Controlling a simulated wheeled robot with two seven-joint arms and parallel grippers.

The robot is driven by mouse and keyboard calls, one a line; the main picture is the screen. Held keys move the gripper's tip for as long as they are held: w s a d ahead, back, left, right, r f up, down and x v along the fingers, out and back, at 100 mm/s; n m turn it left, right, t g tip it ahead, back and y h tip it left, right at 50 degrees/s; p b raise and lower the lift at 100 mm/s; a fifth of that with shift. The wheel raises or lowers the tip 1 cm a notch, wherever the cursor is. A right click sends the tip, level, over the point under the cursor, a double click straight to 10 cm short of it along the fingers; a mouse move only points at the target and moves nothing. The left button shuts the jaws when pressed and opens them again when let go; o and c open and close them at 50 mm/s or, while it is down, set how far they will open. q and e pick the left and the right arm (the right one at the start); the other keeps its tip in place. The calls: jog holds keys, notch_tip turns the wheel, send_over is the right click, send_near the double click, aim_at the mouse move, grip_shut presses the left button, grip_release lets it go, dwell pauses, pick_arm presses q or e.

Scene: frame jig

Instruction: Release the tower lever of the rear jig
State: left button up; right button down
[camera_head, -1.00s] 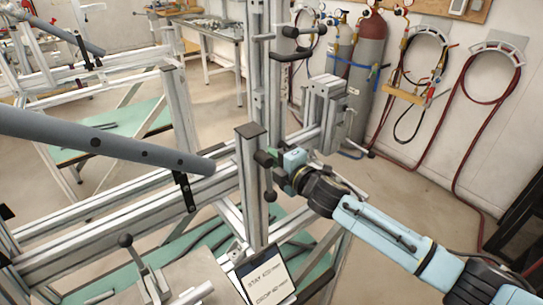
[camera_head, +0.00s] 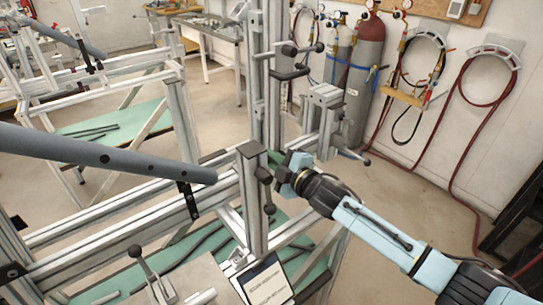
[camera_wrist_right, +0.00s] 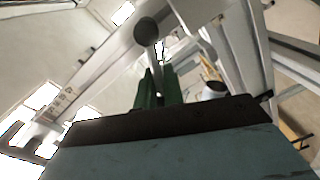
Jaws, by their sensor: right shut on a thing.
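A tall aluminium tower (camera_head: 256,85) stands at the centre of the head view, with a dark lever (camera_head: 304,48) across its upper part. In front is a shorter capped post (camera_head: 252,215). A second lever on its right side has a dark hub and a hanging ball knob (camera_head: 269,208). My right gripper (camera_head: 276,158) is beside this post, just above the hub, with its green fingers close together. In the right wrist view the green fingers (camera_wrist_right: 157,88) point toward a dark ball knob (camera_wrist_right: 146,30). My left gripper is out of view.
A thick grey tube (camera_head: 110,155) crosses from the left to near the post. A clamp with a ball handle (camera_head: 135,252) and a small sign (camera_head: 265,280) are in front. Gas cylinders (camera_head: 366,75) stand by the wall.

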jog(key=shift+w+d+r+m+p, duration=0.2)
jog(key=shift+r+m+p, duration=0.3)
jog(key=shift+m, duration=0.4)
jog(key=shift+f, duration=0.1)
jog(key=c, duration=1.6)
grip_release()
jog(key=v, duration=1.3)
jog(key=shift+s+d, duration=0.15)
jog(key=shift+d, duration=0.05)
